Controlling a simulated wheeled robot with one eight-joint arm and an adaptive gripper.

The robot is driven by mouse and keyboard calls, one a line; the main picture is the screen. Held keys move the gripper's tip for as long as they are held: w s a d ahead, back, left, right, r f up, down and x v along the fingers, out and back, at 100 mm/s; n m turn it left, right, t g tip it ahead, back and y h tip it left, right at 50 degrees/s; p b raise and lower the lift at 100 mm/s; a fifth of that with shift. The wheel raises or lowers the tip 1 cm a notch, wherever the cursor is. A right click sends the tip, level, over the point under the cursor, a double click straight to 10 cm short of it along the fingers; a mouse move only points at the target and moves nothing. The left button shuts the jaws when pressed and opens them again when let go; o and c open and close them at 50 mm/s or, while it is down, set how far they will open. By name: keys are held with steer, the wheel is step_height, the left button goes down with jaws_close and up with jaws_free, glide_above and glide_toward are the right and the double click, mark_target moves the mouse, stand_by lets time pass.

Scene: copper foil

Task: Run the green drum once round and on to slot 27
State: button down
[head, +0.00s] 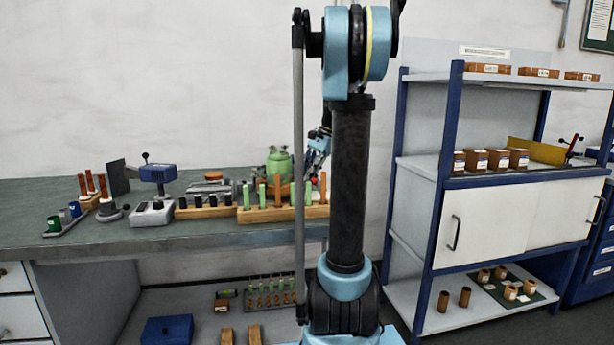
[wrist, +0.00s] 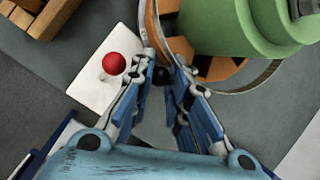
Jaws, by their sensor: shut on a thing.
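The green drum (head: 279,166) stands at the back of the bench in the head view, behind a wooden rack. In the wrist view its large green body (wrist: 225,24) fills the upper right, over an orange-brown disc (wrist: 217,70). My gripper (wrist: 163,64) is beside the disc, its fingers close together around a small dark knob (wrist: 160,77). In the head view my gripper (head: 318,150) is just right of the drum, partly hidden by my own arm. Slot numbers cannot be read in either view.
A red ball-topped knob (wrist: 114,64) on a white plate (wrist: 97,88) lies just left of the fingers. The wooden rack (head: 284,214) with green and brown pegs stands in front of the drum. A blue shelf unit (head: 449,130) stands to the right.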

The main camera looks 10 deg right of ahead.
steer(key=shift+s, duration=0.15)
steer(key=c, duration=1.5)
jaws_free()
